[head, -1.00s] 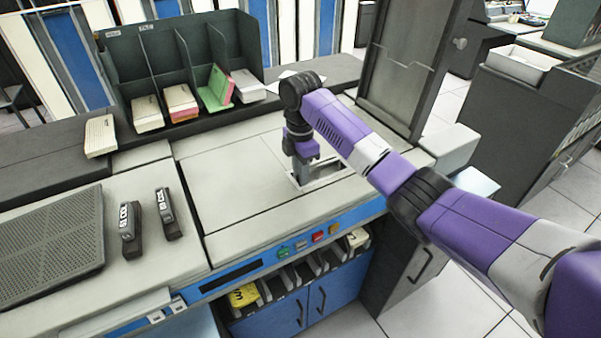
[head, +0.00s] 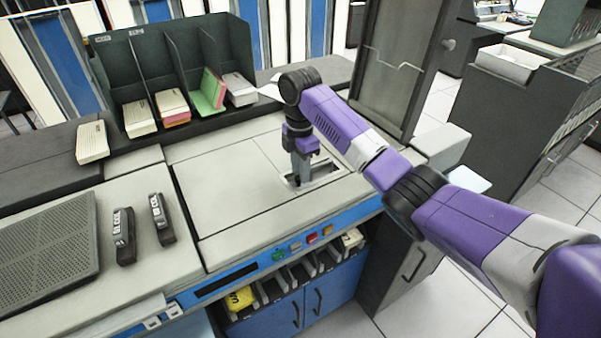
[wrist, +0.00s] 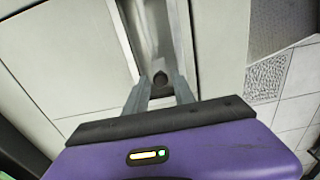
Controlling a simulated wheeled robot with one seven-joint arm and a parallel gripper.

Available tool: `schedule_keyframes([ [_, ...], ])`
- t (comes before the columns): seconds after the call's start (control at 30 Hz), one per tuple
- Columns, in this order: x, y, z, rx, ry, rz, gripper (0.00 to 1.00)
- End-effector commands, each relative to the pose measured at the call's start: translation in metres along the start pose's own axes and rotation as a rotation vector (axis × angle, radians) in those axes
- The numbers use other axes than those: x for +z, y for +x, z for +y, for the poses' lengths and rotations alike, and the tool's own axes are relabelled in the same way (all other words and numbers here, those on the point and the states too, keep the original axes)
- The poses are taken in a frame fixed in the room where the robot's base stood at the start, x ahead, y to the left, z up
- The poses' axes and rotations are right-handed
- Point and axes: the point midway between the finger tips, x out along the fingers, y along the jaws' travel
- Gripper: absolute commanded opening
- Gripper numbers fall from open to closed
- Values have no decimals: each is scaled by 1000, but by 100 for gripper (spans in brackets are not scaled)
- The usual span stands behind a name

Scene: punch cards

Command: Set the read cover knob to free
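A small dark round knob (wrist: 160,79) shows in the wrist view, in a narrow metal-lined recess (wrist: 150,30) of the machine top. I cannot read its setting. My gripper (wrist: 161,76) points down into this recess, with its two grey fingers apart, one on each side of the knob. I cannot tell whether they touch it. In the head view my gripper (head: 301,180) stands in the same recess (head: 328,173), and its fingers hide the knob.
A dark card rack (head: 185,60) with card decks stands at the back left. Two small black labelled blocks (head: 124,236) lie on the left top. Coloured buttons (head: 312,237) line the blue front. The pale lid (head: 225,185) left of my gripper is clear.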

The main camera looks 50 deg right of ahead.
Motion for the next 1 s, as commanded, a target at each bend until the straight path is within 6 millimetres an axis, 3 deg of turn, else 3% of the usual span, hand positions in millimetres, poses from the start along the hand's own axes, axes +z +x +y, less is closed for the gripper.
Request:
schedule_keyframes([
  [0.27, 1, -50, 1, 3, 0, -2, 31],
  [0.4, 2, -62, 0, 1, 2, -2, 31],
  [1.0, 1, -64, 0, 0, 1, -1, 31],
])
